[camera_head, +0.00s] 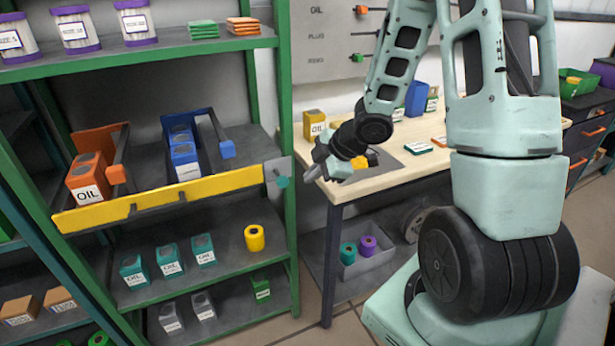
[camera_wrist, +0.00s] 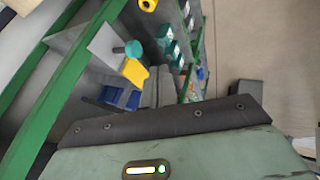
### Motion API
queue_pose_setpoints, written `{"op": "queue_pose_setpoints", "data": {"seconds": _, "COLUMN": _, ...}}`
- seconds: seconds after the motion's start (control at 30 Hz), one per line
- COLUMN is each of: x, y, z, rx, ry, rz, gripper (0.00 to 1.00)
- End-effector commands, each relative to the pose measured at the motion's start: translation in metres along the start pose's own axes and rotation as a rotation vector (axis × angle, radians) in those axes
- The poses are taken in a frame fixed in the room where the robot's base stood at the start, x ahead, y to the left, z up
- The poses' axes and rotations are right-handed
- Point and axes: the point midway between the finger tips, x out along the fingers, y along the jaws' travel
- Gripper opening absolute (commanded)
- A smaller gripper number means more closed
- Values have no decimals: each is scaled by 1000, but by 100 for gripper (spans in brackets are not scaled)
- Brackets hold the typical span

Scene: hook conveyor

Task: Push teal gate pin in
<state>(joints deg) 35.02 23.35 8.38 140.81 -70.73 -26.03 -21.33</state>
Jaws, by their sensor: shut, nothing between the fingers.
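The teal gate pin (camera_head: 282,182) sticks out of a grey plate (camera_head: 275,171) at the right end of the yellow gate bar (camera_head: 165,197). The bar runs across the front of the middle shelf. My gripper (camera_head: 312,175) is shut and empty, a little to the right of the pin and apart from it. In the wrist view the teal pin (camera_wrist: 133,49) shows on the grey plate (camera_wrist: 108,45), beside the end of the yellow bar (camera_wrist: 135,71). How deep the pin sits is hard to tell.
The green shelf post (camera_head: 287,120) stands beside the plate. Behind the bar are orange oil cans (camera_head: 87,178) and blue cans (camera_head: 184,155). A workbench (camera_head: 470,140) is on the right, behind my gripper. Teal cans (camera_head: 168,259) and a yellow roll (camera_head: 254,238) sit below.

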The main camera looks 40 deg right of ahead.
Motion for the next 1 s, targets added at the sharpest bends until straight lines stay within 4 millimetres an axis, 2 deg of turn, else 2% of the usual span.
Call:
{"op": "queue_pose_setpoints", "data": {"seconds": 0.03, "x": 14, "y": -3, "z": 1, "rx": -1, "ry": 2, "rz": -4, "gripper": 0}}
{"op": "queue_pose_setpoints", "data": {"seconds": 0.1, "x": 28, "y": -3, "z": 1, "rx": 0, "ry": 2, "rz": -5, "gripper": 0}}
{"op": "queue_pose_setpoints", "data": {"seconds": 0.4, "x": 88, "y": -3, "z": 1, "rx": 0, "ry": 0, "rz": -4, "gripper": 0}}
{"op": "queue_pose_setpoints", "data": {"seconds": 0.5, "x": 88, "y": 17, "z": -1, "rx": 0, "ry": -1, "rz": 0, "gripper": 0}}
{"op": "queue_pose_setpoints", "data": {"seconds": 0.6, "x": 94, "y": 27, "z": -1, "rx": 1, "ry": 0, "rz": -1, "gripper": 0}}
{"op": "queue_pose_setpoints", "data": {"seconds": 1.0, "x": 100, "y": 35, "z": 0, "rx": 0, "ry": -1, "rz": -1, "gripper": 0}}
